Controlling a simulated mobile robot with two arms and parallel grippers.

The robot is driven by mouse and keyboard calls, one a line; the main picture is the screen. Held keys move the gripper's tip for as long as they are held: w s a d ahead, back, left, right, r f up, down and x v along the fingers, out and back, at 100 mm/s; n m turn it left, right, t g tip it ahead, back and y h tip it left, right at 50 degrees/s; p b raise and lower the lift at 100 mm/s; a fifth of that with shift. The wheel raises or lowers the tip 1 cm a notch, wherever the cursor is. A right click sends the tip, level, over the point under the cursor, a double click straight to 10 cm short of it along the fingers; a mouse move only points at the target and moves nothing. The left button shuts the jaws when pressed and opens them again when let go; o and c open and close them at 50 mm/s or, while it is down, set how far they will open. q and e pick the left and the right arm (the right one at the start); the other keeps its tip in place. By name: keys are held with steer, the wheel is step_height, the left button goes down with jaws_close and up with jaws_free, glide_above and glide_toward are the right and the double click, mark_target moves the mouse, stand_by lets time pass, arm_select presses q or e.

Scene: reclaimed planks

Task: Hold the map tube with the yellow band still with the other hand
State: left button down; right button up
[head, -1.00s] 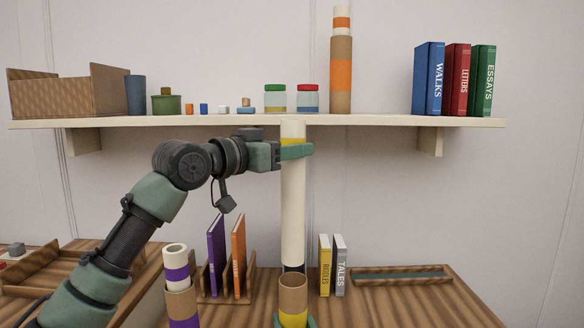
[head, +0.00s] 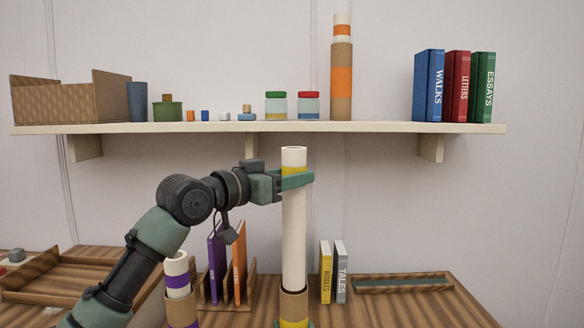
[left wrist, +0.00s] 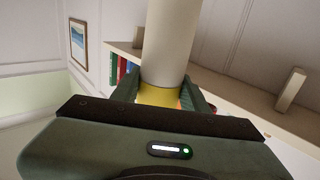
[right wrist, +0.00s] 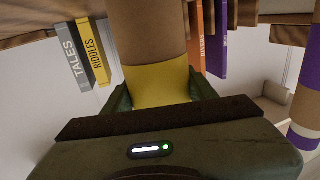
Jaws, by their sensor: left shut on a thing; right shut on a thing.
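The brown map tube with the yellow band (head: 293,306) stands upright at the bottom of the head view. My right gripper (right wrist: 161,88) is shut on its yellow band, low on the tube. A long cream rolled map (head: 293,235) with a yellow band near its top is upright above it. My left gripper (head: 296,181) is shut around that roll at its band; the left wrist view shows the roll (left wrist: 172,40) between the fingers. The roll's lower end meets the tube's mouth and seems just inside; the rim partly hides it.
A shelf (head: 380,127) above carries books, jars and an orange-banded tube (head: 341,85). On the desk, a purple-banded tube (head: 182,311) and a book rack (head: 252,292) stand left, Riddles (head: 326,272) and Tales (head: 340,272) right. A shallow tray (head: 403,284) lies farther right.

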arm_select(q)
steer(key=shift+f, duration=7.25)
arm_select(e)
steer(key=shift+f, duration=0.1)
arm_select(q)
steer(key=c, duration=0.7)
jaws_free()
steer(key=shift+o, duration=0.2)
glide_toward(285, 246)
steer(key=shift+s+r, duration=0.1)
arm_select(e)
steer(key=o, duration=1.7)
